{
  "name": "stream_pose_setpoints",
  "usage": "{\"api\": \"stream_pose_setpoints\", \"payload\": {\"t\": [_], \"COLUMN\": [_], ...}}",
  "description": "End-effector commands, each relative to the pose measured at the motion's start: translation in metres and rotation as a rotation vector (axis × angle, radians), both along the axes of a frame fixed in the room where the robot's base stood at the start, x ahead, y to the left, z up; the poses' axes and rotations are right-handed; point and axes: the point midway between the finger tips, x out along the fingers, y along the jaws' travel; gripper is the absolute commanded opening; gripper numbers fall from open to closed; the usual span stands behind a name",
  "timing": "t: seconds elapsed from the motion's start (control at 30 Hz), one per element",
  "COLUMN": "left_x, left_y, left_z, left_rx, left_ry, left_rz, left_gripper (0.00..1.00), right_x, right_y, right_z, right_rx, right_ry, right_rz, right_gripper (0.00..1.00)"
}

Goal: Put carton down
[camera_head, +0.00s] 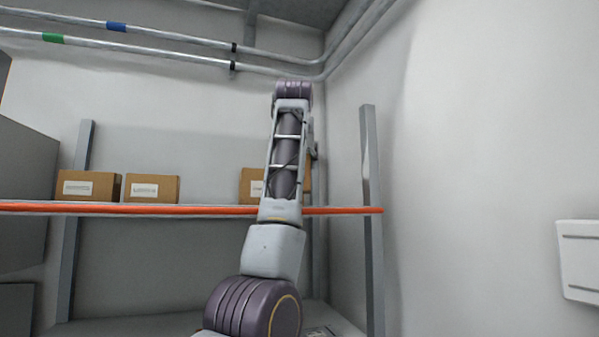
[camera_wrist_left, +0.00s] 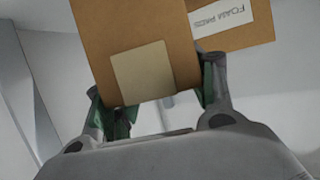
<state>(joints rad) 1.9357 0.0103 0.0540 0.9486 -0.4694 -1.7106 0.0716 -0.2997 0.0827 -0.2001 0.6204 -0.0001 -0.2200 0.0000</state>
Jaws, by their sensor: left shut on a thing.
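In the left wrist view, my left gripper (camera_wrist_left: 157,95) is shut on a brown carton (camera_wrist_left: 105,40) with a plain tan square on its face. The green-padded fingers press on its two sides. A second carton with a "FOAM PADS" label (camera_wrist_left: 222,18) shows just behind and to the right. In the head view my arm reaches up and away to the shelf (camera_head: 160,209) and hides the gripper. A carton (camera_head: 251,183) shows partly behind my arm at shelf height; I cannot tell whether it is the held one. Contact beneath the held carton is not visible. My right gripper is not in view.
Two labelled cartons, one far left (camera_head: 88,186) and one beside it (camera_head: 152,188), stand on the orange-edged shelf. A gap lies between them and the carton by my arm. A grey post (camera_head: 371,220) stands right, and pipes (camera_head: 180,55) run above.

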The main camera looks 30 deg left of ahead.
Motion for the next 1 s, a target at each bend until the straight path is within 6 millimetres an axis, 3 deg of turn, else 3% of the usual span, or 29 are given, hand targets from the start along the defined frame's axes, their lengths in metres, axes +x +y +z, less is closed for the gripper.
{"api": "stream_pose_setpoints", "payload": {"t": [0.23, 0.7, 1.0], "left_x": [-0.001, -0.001, -0.001], "left_y": [0.0, 0.0, 0.0], "left_z": [-0.004, -0.033, -0.036], "left_rx": [0.001, 0.001, 0.001], "left_ry": [-0.004, -0.003, -0.003], "left_rz": [0.0, 0.0, 0.0], "left_gripper": [0.14, 0.14, 0.14], "right_x": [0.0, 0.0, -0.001], "right_y": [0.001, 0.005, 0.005], "right_z": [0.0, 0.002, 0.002], "right_rx": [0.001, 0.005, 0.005], "right_ry": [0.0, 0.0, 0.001], "right_rz": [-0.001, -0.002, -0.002], "right_gripper": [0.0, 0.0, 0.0]}}
